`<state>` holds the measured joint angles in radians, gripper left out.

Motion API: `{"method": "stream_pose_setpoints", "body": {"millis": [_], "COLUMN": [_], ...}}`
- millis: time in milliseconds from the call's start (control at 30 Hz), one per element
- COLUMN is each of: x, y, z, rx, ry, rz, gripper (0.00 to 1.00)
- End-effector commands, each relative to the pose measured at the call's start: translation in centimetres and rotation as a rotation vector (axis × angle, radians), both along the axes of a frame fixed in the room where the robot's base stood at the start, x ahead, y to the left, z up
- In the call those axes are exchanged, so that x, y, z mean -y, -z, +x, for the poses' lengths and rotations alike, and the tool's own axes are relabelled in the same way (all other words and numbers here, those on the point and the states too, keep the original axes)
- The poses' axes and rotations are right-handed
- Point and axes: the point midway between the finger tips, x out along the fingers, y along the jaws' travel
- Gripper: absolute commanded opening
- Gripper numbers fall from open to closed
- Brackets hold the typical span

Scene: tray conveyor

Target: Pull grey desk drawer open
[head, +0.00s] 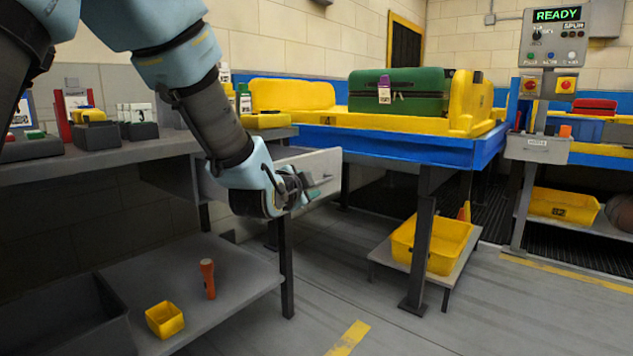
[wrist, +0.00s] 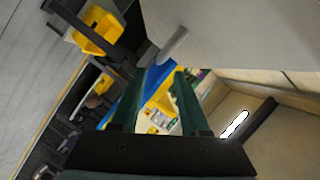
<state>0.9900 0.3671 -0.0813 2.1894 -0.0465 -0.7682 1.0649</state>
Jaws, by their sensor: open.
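The grey desk drawer (head: 325,164) is under the right end of the grey desk (head: 165,146) in the head view. Its pale front stands out beyond the desk edge, so it looks at least partly open. My gripper (head: 308,187) is in front of the drawer face, close to a small bar that looks like its handle. In the wrist view the green fingers of my gripper (wrist: 165,74) are apart with nothing between them. A grey bar, likely the handle (wrist: 173,46), lies just past the fingertips, beside a large pale drawer panel (wrist: 245,35). My arm hides part of the drawer.
A blue conveyor (head: 400,147) carries a yellow tray (head: 462,105) with a green suitcase (head: 415,92). A lower shelf (head: 235,290) holds an orange flashlight (head: 207,278) and a yellow bin (head: 164,319). A yellow crate (head: 430,243) stands under the conveyor. Open floor lies before the drawer.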

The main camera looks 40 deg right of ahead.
Motion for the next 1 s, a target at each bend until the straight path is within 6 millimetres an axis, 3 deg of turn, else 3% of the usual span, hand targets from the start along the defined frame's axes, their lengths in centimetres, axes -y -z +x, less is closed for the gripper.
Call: {"method": "stream_pose_setpoints", "body": {"millis": [100,300,1000], "x": [-1.4,-2.4,-2.4], "y": [-0.5,-0.6,-0.6], "z": [-0.8,-1.4,-1.4], "rx": [0.0,0.0,0.0], "ry": [0.0,0.0,0.0], "rz": [0.0,0.0,0.0], "gripper": [0.45,0.45,0.45]}}
